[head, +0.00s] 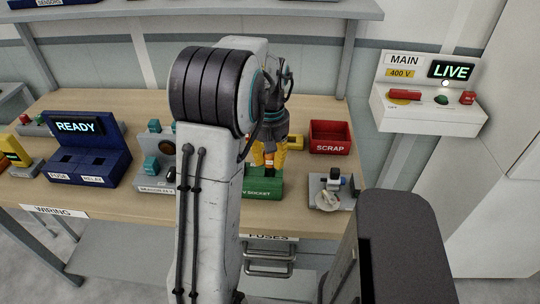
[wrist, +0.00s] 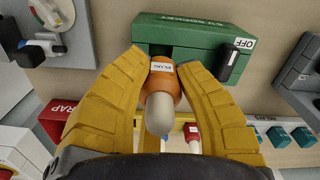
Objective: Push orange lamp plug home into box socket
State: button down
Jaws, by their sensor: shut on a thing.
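The orange lamp plug (wrist: 166,82) has a white PLUG label and a pale rounded bulb at its near end. My gripper (wrist: 163,66) has its yellow fingers shut on the plug, one on each side. The green socket box (wrist: 185,32) lies directly ahead of the plug, whose far end meets the box's near edge in the wrist view. How deep it sits cannot be told. A black switch beside an OFF label is on the box. In the head view, my gripper (head: 268,155) points down at the green box (head: 264,187), and my arm hides part of it.
A red SCRAP bin (head: 330,137) stands behind right of the box. A small grey fixture (head: 331,190) is to its right. A blue READY unit (head: 85,150) is at left. The MAIN panel (head: 430,108) on the right reads LIVE.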

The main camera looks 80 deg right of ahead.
jog(key=shift+f, duration=0.35)
jog(key=shift+f, duration=0.15)
jog(key=shift+f+b, duration=1.2)
jog(key=shift+f, duration=0.05)
jog(key=c, duration=0.9)
grip_release()
jog(key=shift+r, duration=0.1)
notch_tip(320, 180, up, 11)
jog(key=shift+f, duration=0.1)
jog(key=shift+r, duration=0.55)
jog(key=shift+w, duration=0.1)
